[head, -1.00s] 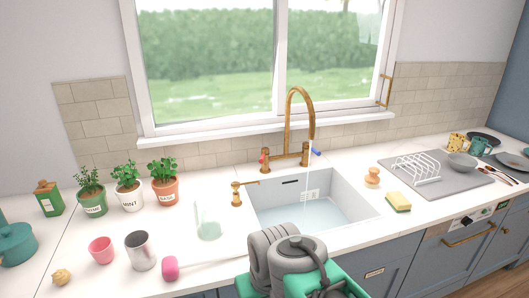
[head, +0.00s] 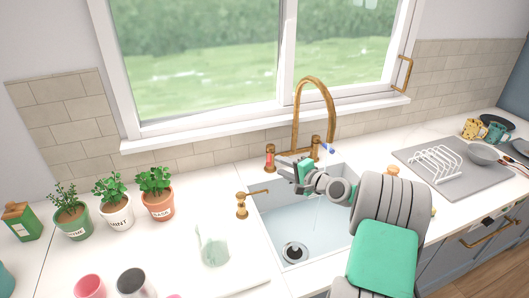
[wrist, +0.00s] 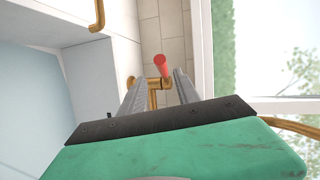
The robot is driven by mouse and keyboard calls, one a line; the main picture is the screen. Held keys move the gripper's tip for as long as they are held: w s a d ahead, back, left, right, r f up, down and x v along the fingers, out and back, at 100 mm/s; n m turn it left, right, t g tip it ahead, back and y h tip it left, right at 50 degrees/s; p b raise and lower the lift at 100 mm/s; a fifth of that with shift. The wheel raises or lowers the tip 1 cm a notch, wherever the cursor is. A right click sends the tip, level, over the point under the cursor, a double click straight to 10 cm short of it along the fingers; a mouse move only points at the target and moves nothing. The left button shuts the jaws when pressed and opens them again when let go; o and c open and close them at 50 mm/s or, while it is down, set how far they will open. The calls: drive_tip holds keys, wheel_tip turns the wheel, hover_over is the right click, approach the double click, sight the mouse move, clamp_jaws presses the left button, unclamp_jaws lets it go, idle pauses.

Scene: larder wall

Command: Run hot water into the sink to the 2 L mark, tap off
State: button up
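The brass tap (head: 297,115) arches over the white sink (head: 256,213). Its red lever (head: 269,160) is on the left and its blue lever (head: 328,148) on the right. My gripper (head: 283,172) is just in front of the red lever. In the wrist view the red lever (wrist: 160,66) shows between the two parted fingers of my gripper (wrist: 164,76), with no clear contact. Pale bluish water (head: 310,225) covers the basin floor around a dark round drain (head: 294,251). My arm hides the sink's back wall and any level marks. I cannot make out a stream now.
A brass soap dispenser (head: 242,205) stands left of the sink, near a clear glass-like item (head: 213,246). Three potted herbs (head: 116,211) and cups are further left. A dish rack (head: 435,163) on a grey mat is at the right. The window sill (head: 250,131) runs behind the tap.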

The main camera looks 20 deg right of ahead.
sight(270, 159)
drive_tip(key=x, duration=0.2)
drive_tip(key=p+x, duration=0.1)
drive_tip(key=x, duration=0.3)
drive_tip(key=shift+w+a+r+p, duration=0.15)
drive_tip(key=shift+a+r+p, duration=0.05)
drive_tip(key=shift+a+p, duration=0.15)
drive_tip(key=shift+w+f, duration=0.15)
drive_tip(key=shift+w, duration=0.3)
clamp_jaws()
idle(0.6)
